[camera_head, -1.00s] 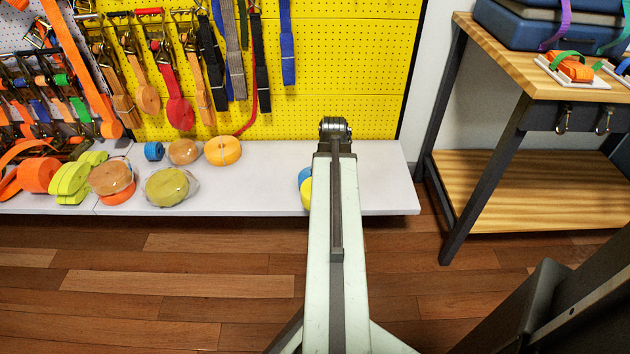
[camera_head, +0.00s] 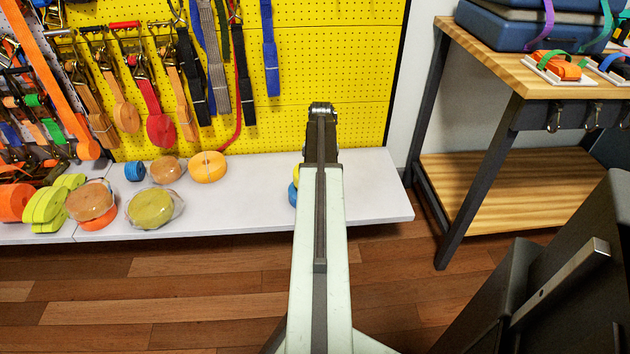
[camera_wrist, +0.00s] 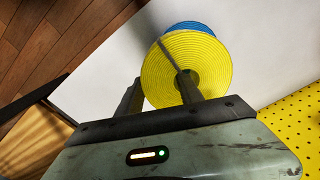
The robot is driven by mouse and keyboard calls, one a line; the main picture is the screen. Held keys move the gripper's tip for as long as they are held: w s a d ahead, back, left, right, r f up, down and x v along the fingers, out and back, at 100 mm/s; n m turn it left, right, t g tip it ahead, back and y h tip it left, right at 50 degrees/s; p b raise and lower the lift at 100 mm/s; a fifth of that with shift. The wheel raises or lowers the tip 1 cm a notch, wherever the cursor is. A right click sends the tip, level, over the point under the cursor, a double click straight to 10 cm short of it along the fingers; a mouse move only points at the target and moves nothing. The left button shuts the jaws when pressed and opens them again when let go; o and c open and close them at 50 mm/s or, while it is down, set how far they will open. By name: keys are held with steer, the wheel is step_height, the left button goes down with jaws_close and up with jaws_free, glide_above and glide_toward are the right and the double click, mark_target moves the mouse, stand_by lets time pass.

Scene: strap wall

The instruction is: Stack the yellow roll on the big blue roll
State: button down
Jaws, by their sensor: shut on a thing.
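The yellow roll (camera_wrist: 205,78) is in my gripper (camera_wrist: 160,84) in the wrist view. One finger stands at the roll's centre and the other outside its rim, with the roll's wall between them. The big blue roll (camera_wrist: 190,26) shows as a rim past the yellow roll, which covers most of it. In the head view, slivers of the yellow roll (camera_head: 297,172) and the big blue roll (camera_head: 293,196) show left of my arm, yellow above blue. My arm hides the rest. I cannot tell whether the two rolls touch.
The white shelf (camera_head: 240,206) is clear left of the rolls. Further left are a small blue roll (camera_head: 134,171), an orange roll (camera_head: 208,167) and a wrapped yellow-green roll (camera_head: 152,207). Straps hang on the yellow pegboard (camera_head: 330,60) behind. A wooden workbench (camera_head: 500,70) stands to the right.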

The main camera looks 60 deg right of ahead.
step_height(320, 180, down, 4)
steer(key=b, duration=0.3)
steer(key=shift+r, duration=0.1)
steer(key=shift+w+r, duration=0.1)
steer(key=shift+r, duration=0.15)
steer(key=shift+a+f, duration=0.1)
steer(key=shift+f, duration=0.15)
steer(key=c, duration=0.8)
jaws_free()
steer(key=shift+r, duration=0.1)
steer(key=shift+o, duration=0.2)
step_height(320, 180, up, 13)
steer(key=p, duration=1.2)
steer(key=shift+f, duration=0.3)
